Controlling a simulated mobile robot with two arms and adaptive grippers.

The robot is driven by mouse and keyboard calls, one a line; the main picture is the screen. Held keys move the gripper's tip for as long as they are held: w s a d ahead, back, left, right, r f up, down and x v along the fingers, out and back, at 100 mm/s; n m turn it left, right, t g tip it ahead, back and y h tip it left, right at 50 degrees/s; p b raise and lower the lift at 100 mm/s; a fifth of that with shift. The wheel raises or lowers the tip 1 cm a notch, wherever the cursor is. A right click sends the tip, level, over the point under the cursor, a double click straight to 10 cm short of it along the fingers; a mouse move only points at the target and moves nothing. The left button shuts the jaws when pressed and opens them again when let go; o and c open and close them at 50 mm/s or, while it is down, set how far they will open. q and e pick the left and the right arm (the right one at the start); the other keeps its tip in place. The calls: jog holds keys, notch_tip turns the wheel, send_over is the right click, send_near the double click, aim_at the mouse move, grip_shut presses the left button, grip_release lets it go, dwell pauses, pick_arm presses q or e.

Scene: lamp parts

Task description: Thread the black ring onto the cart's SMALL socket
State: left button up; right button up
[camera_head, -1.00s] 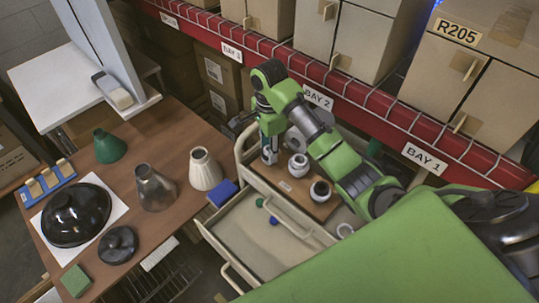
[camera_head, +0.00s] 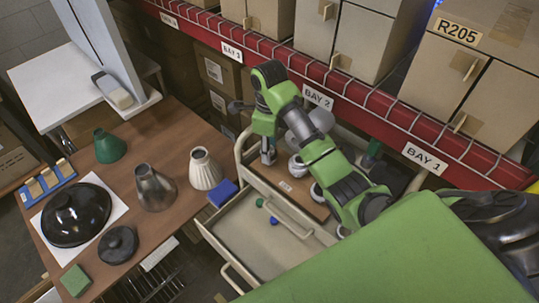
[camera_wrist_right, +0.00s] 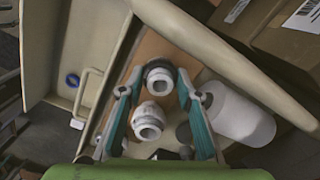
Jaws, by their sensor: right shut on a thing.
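My right gripper (camera_wrist_right: 158,78) hangs over the cart (camera_head: 228,240), its two teal fingers spread around something narrow. A dark ring, the black ring (camera_wrist_right: 158,65), shows between the fingertips, around or just in front of the upper pale socket (camera_wrist_right: 159,77); I cannot tell whether it is on it. A second pale socket (camera_wrist_right: 148,121) stands below, nearer the wrist. Which is the small one is unclear. My left gripper is not in view.
The open drawer (camera_head: 250,232) holds a blue ball (camera_wrist_right: 72,80) and other small items. A red shelf rail (camera_head: 375,100) runs behind. The table (camera_head: 185,125) at left carries several lamp shades.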

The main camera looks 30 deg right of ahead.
jog(key=shift+s+a+f+m, duration=0.15)
jog(key=shift+s+f+m, duration=0.15)
jog(key=shift+m, duration=0.5)
jog(key=o, duration=1.2)
jog(key=shift+w, duration=0.1)
jog(key=shift+o, duration=0.4)
jog(key=shift+w, duration=0.2)
jog(key=shift+r, duration=0.2)
jog(key=shift+w+d+r, duration=0.1)
jog(key=shift+w+r, duration=0.05)
jog(key=shift+r, duration=0.25)
jog(key=shift+w+d+r, duration=0.1)
jog(key=shift+r, duration=0.3)
jog(key=shift+s+a+r, duration=0.1)
jog(key=shift+r, duration=1.3)
jog(key=shift+s+a+r, duration=0.1)
jog(key=shift+r, duration=1.25)
jog(key=shift+d, duration=0.1)
